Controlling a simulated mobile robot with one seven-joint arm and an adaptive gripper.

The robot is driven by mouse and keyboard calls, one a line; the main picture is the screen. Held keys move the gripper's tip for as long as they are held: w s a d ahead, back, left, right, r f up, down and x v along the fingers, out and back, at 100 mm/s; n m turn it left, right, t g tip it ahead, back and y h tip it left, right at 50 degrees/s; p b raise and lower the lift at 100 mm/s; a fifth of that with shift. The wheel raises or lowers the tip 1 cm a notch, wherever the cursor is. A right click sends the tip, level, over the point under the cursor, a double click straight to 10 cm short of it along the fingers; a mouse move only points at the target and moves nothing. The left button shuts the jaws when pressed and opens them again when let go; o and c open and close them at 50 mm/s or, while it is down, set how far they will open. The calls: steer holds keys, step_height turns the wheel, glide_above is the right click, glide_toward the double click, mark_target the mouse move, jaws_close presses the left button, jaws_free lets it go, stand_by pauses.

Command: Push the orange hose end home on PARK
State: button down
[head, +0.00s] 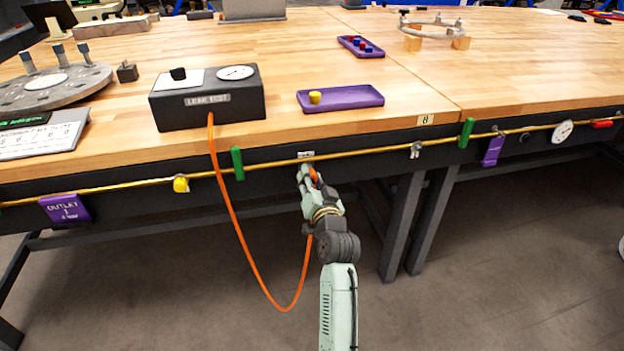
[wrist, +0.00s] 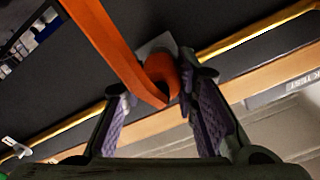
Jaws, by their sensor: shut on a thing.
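The orange hose (head: 238,235) leaves the leak test box (head: 209,97), hangs in a loop below the bench edge and rises to my gripper (head: 308,178). In the wrist view my gripper (wrist: 160,98) is shut on the orange hose end (wrist: 161,72), which sits between the purple finger pads near their tips. A small pale label (head: 306,155) is on the bench's front edge just above my gripper; its text is too small to read. A grey plate (wrist: 157,45) shows just beyond the hose end. Whether the hose end touches a fitting is hidden.
A yellow pipe (head: 270,165) runs along the bench front. Green handles (head: 238,164) (head: 466,133), a yellow knob (head: 181,184) and a purple outlet tag (head: 65,208) sit along it. A purple tray (head: 350,102) lies on the bench top. Dark bench legs (head: 402,225) stand to the right.

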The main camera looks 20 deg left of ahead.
steer(key=shift+w+a+r, duration=0.15)
steer(key=shift+w+r, duration=0.05)
steer(key=shift+r, duration=0.15)
steer(key=c, duration=1.7)
jaws_free()
steer(key=shift+o, duration=0.8)
steer(key=shift+w+a+f, duration=0.15)
steer(key=shift+a+f, duration=0.05)
steer(key=shift+f, duration=0.05)
steer(key=o, duration=0.3)
steer(key=shift+d, duration=0.1)
steer(key=shift+o, duration=0.2)
steer(key=shift+o, duration=0.7)
steer(key=shift+d, duration=0.1)
steer(key=v, duration=0.7)
steer(key=shift+b, duration=0.3)
